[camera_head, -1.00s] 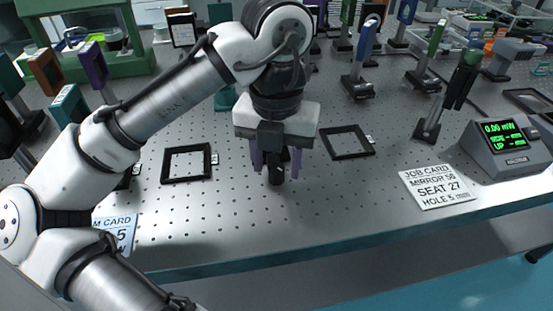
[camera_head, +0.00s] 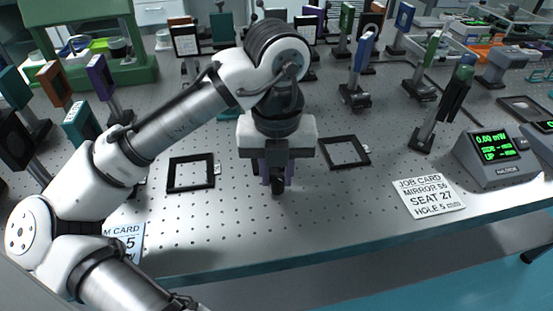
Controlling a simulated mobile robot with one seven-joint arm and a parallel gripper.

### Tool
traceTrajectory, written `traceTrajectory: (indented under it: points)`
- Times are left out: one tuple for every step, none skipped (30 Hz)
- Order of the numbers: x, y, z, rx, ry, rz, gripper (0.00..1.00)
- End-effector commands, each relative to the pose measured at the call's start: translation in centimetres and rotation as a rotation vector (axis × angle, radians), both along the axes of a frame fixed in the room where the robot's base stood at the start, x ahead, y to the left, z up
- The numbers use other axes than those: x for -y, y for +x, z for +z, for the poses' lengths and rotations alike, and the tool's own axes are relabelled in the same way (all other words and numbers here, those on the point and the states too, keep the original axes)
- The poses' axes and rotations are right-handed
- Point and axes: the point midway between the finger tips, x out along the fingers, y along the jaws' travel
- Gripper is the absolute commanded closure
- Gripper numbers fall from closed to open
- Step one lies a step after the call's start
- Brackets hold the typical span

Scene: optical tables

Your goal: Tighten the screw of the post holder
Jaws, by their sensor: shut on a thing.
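My gripper (camera_head: 275,176) points down over the perforated table (camera_head: 225,225), in the middle of the view. Its two purple fingers are close together, shut on the dark post holder (camera_head: 278,187). Only the lower front of the post holder shows below and between the fingers. Its screw cannot be made out; the fingers and gripper body cover that area.
Flat black frames lie left (camera_head: 191,186) and right (camera_head: 344,166) of my gripper. A job card (camera_head: 428,196) and a lit meter (camera_head: 490,148) are at right. Mounted optics, such as a blue one (camera_head: 362,55), crowd the back. The front middle is bare.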

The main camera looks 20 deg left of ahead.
Motion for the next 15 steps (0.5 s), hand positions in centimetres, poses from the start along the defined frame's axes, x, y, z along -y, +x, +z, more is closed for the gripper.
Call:
traceTrajectory:
  points:
    - [0.01,0.01,0.22,0.001,-0.002,0.016,0.99]
    - [0.01,0.02,0.16,0.001,-0.002,0.023,0.99]
    - [0.01,0.01,0.09,0.001,-0.002,0.028,0.99]
    - [0.0,0.02,0.05,0.002,-0.001,0.029,0.99]
    - [0.0,0.02,0.02,0.002,-0.001,0.029,0.99]
    - [0.0,0.02,0.01,0.002,-0.001,0.028,0.99]
    - [0.0,0.02,0.01,0.002,-0.001,0.028,0.99]
    - [0.0,0.03,0.01,0.002,-0.001,0.028,0.99]
    - [0.01,0.04,0.01,0.003,-0.001,0.028,0.99]
    - [0.01,0.04,0.01,0.003,-0.001,0.028,0.99]
    - [0.01,0.04,0.01,0.003,-0.001,0.028,0.73]
    - [0.01,0.04,0.01,0.003,-0.001,0.027,0.68]
    - [0.01,0.04,0.01,0.003,-0.001,0.027,0.64]
    - [0.01,0.04,0.01,0.003,-0.001,0.027,0.6]
    - [0.0,0.02,0.01,0.002,0.0,0.027,0.55]
